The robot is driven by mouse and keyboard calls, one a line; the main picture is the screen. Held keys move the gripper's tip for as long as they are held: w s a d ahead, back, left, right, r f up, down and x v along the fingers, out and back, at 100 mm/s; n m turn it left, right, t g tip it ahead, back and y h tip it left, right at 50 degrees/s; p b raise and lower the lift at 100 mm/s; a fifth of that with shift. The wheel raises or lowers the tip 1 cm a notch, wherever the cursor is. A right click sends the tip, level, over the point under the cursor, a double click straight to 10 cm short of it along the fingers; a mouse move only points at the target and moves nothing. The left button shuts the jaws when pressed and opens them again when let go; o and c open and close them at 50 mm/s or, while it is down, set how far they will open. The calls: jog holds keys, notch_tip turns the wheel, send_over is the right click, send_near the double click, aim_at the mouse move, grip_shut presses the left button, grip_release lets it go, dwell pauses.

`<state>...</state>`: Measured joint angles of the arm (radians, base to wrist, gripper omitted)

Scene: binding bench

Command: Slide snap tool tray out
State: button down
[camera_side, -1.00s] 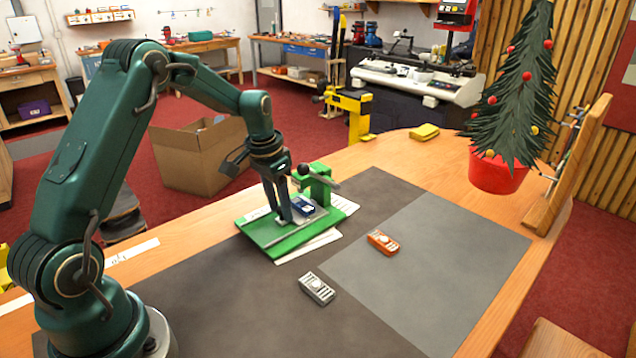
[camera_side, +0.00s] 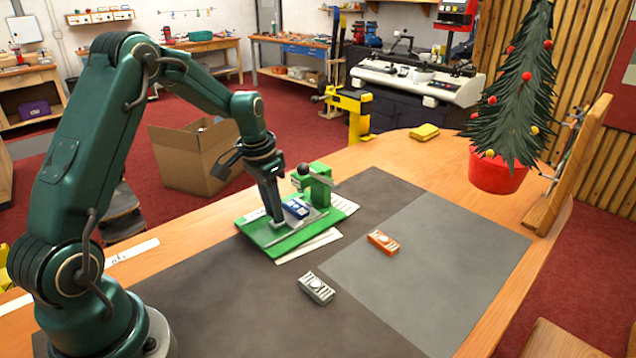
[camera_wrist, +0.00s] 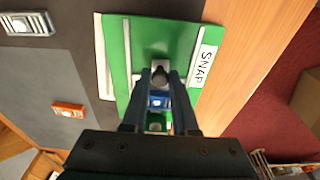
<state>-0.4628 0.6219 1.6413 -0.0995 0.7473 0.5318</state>
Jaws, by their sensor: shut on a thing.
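The snap tool has a flat green base (camera_wrist: 117,38) with a white SNAP label (camera_wrist: 203,67). In the side view, its green post (camera_side: 319,184) with a dark ball-ended lever stands at the base's far right. A blue-and-white piece (camera_side: 297,208) sits low over the base, left of the post. It also shows between my fingers in the wrist view (camera_wrist: 158,101). My gripper (camera_side: 277,217) is low over the base, beside the blue piece. In the wrist view, my gripper (camera_wrist: 161,80) is shut on a dark grey knob (camera_wrist: 160,72). The tray under the blue piece is mostly hidden.
White paper strips stick out under the green base. A red-potted tree (camera_side: 497,172) stands at the right. The mat's front is mostly clear.

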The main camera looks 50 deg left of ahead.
jog(key=shift+s, duration=2.95)
jog(key=c, duration=1)
grip_release()
jog(key=shift+o, duration=0.2)
jog(key=shift+r, duration=0.1)
notch_tip(320, 180, up, 10)
